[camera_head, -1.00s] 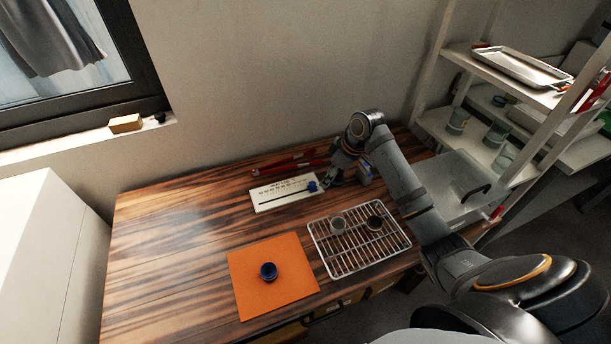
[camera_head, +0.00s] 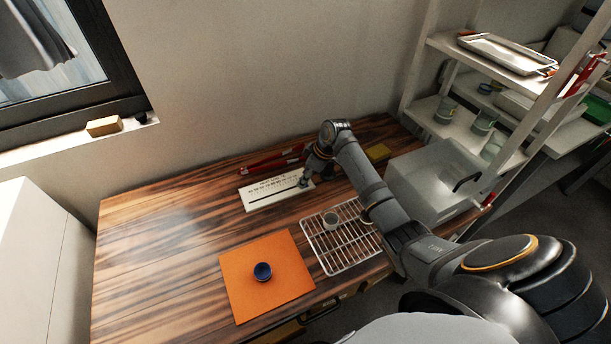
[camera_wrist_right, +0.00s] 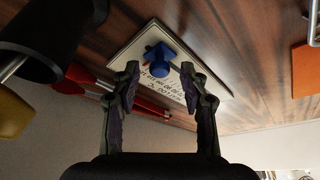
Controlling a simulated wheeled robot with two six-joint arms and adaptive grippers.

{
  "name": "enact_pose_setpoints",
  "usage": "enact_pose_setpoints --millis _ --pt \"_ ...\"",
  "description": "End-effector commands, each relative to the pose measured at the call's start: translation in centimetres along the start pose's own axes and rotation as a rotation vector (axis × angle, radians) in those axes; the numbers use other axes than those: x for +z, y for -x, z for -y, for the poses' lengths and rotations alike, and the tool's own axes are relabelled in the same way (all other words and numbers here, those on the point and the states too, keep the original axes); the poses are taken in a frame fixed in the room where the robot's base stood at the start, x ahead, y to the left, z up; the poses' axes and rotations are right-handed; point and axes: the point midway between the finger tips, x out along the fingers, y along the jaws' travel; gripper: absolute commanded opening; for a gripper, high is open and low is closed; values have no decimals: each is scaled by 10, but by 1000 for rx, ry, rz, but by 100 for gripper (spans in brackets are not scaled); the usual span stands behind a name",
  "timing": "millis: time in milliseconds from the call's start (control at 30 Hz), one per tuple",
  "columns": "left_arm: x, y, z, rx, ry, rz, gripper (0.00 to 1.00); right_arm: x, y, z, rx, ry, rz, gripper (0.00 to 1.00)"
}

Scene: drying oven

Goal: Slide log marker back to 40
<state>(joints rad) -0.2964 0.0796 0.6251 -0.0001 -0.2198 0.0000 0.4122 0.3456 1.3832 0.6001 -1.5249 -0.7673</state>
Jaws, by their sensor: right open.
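The white log board (camera_head: 262,199) lies on the wooden table, with printed numbers and a dark slot along it. Its blue marker (camera_wrist_right: 160,52) shows in the right wrist view, standing on the board. In the head view my gripper mostly hides the marker, at the board's right end. My right gripper (camera_head: 306,179) is over that end. In the right wrist view this gripper (camera_wrist_right: 160,72) is open, with one finger to either side of the marker. I see no clear contact. The number at the marker cannot be read. My left gripper is not in view.
Red tools (camera_head: 272,163) lie just behind the board. The left table is clear.

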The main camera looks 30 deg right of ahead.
Motion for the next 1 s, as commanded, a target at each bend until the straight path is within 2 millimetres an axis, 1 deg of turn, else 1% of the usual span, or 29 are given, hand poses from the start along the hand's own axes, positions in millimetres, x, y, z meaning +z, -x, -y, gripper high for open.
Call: enact_pose_setpoints --millis 200,267,533,867,1000 --pt "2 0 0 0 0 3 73 0 0 0 0 0 0 44" --pt "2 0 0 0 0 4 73 0 0 0 0 0 0 38" --pt "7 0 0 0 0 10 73 0 0 0 0 0 0 1" --pt "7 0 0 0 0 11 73 0 0 1 -1 -1 0 0" --pt "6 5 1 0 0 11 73 -7 -1 7 -4 0 -2 0"
